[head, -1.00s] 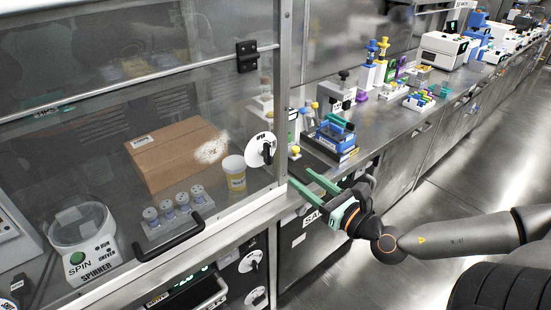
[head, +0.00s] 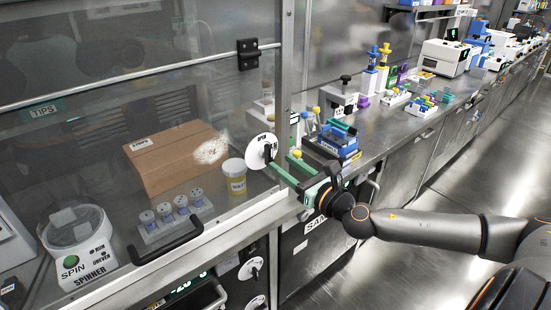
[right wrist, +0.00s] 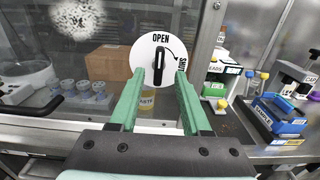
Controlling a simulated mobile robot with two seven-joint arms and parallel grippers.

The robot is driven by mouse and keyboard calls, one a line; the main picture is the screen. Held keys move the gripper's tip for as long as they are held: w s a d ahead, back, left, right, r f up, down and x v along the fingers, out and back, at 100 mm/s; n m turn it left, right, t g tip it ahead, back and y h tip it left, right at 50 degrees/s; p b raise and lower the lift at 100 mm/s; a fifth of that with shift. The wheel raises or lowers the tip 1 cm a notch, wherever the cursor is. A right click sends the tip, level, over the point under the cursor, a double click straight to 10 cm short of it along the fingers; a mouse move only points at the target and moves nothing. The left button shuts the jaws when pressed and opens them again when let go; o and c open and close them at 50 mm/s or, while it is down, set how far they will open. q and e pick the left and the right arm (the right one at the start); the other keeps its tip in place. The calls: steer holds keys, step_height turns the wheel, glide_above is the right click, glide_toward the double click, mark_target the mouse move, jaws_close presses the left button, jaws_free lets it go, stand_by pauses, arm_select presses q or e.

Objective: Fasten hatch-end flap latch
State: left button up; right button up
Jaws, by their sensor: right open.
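The flap latch is a round white dial (head: 258,148) with a black knob at the right end of the clear hatch (head: 100,120). In the right wrist view the dial (right wrist: 145,58) reads OPEN at the top, with a curved arrow toward SHUT at the right. The black knob (right wrist: 158,66) stands upright, toward OPEN. My right gripper (head: 279,160) is open, its green fingers pointing at the dial. In the right wrist view the fingertips (right wrist: 159,74) stand to either side of the knob; contact is not clear. My left gripper is not in view.
Behind the hatch are a cardboard box (head: 172,160), a yellow-labelled jar (head: 235,179), a rack of vials (head: 172,217) and a spinner (head: 78,245). A black handle (head: 168,243) sticks out of the hatch front. Blue boxes (head: 338,142) stand on the bench to the right.

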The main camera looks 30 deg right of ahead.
mark_target(272, 156)
steer(key=shift+w+a+p, duration=0.15)
steer(key=shift+w+p, duration=0.05)
steer(key=shift+w, duration=0.8)
steer(key=shift+w+a+p, duration=0.1)
steer(key=shift+w+p, duration=0.05)
steer(key=shift+w, duration=0.8)
steer(key=shift+c, duration=0.2)
jaws_close()
